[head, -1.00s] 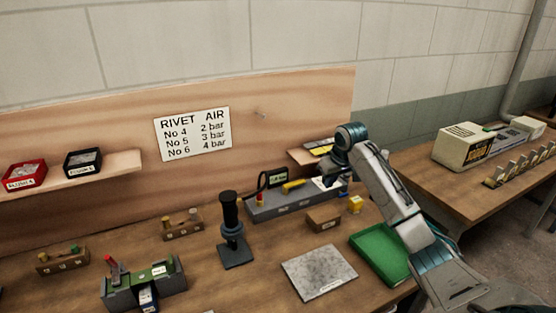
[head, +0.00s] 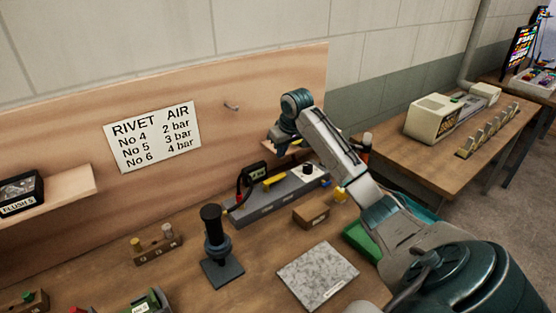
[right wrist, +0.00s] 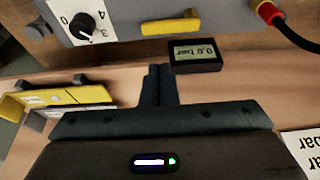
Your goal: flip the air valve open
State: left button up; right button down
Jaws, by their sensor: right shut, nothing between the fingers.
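The air valve's yellow lever (head: 274,180) lies along the grey air panel (head: 255,207) on the bench. In the right wrist view the yellow lever (right wrist: 170,26) lies lengthwise along the panel, beside a black knob (right wrist: 86,26) on a numbered dial. A small gauge (right wrist: 194,52) there reads 0.0 bar. My right gripper (head: 278,140) is above and behind the panel in the head view. Its fingers (right wrist: 157,72) are shut and empty, pointing toward the panel and apart from the lever. My left gripper is not in view.
A red fitting with a black hose (right wrist: 268,12) sits by the lever. A black post tool (head: 214,245), a wooden block (head: 311,212) and a speckled plate (head: 317,276) stand in front of the panel.

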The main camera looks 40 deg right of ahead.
jog(key=p+x, duration=0.1)
jog(key=x, duration=0.2)
jog(key=p+x, duration=0.1)
jog(key=x, duration=0.4)
jog(key=shift+f+p, duration=0.1)
jog(key=shift+p, duration=0.2)
jog(key=shift+w+f, duration=0.25)
jog(key=shift+f, duration=0.3)
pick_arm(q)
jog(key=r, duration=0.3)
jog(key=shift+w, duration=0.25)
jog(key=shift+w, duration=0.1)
